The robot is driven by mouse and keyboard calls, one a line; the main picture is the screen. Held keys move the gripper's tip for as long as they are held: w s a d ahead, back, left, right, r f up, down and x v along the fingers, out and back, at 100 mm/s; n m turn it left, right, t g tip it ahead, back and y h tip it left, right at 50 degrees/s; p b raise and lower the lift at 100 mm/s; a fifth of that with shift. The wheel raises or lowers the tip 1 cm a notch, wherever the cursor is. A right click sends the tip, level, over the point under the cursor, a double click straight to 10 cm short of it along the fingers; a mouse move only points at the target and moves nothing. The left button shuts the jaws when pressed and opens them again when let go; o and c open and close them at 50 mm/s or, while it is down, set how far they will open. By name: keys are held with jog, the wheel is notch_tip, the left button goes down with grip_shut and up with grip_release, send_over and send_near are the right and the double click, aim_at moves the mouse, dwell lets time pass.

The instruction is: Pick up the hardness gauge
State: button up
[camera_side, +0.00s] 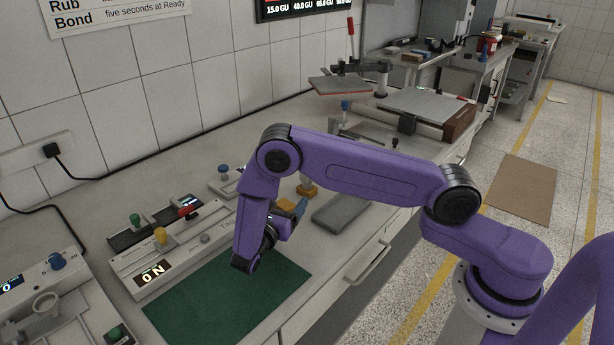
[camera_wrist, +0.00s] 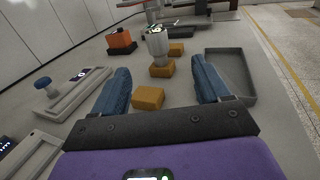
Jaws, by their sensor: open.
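In the side view the gauge (camera_side: 306,184) shows only small, just behind my gripper and arm. My gripper (camera_wrist: 160,72) is open, with its two blue fingers spread wide and nothing held. The gauge is beyond the fingertips, about midway between them and apart from both. In the side view my gripper (camera_side: 291,212) is low over the bench, partly hidden by my purple wrist.
A shallow grey tray (camera_wrist: 231,72) is at the right. An orange-and-black box (camera_wrist: 121,40) stands back left. A green mat (camera_side: 228,297) and a control panel (camera_side: 152,272) are in front.

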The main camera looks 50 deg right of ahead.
jog(key=x, duration=1.1)
jog(key=shift+w+d, duration=0.15)
jog(key=shift+d, duration=0.2)
jog(key=shift+w+x, duration=0.2)
jog(key=shift+x, duration=1.2)
jog(key=shift+w+x, duration=0.15)
jog(key=shift+x, duration=1.25)
jog(key=shift+a+f, duration=0.1)
jog(key=c, duration=1.3)
